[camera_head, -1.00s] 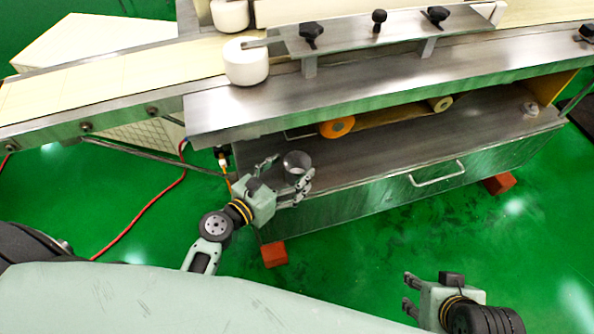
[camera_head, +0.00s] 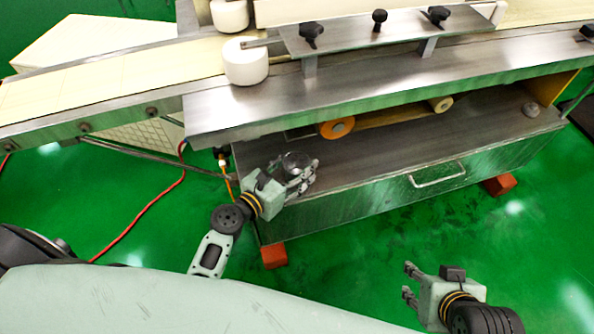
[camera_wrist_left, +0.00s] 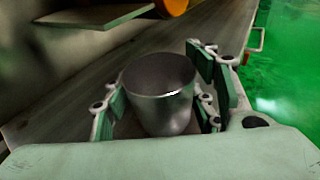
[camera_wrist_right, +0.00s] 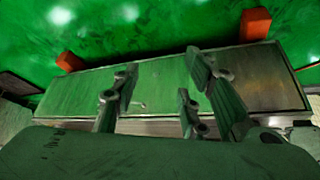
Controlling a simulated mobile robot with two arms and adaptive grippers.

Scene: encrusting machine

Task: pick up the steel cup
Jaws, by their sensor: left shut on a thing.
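The steel cup (camera_head: 295,163) stands upright at the left end of the steel shelf under the conveyor. My left gripper (camera_head: 289,170) is around it and shut on it. In the left wrist view the cup (camera_wrist_left: 160,92) sits between the padded fingers, with its open rim facing up. The fingers hide part of its sides, and I cannot tell whether its base touches the shelf. My right gripper (camera_head: 408,282) is open and empty, out over the green floor in front of the machine. In the right wrist view its fingers (camera_wrist_right: 158,95) are spread apart with nothing between them.
The steel shelf (camera_head: 400,150) is mostly clear to the right of the cup. An orange roller (camera_head: 337,128) and the conveyor's steel ledge (camera_head: 390,85) overhang it. A drawer handle (camera_head: 437,174) sticks out in front. A small knob-like metal piece (camera_head: 530,109) lies at the far right.

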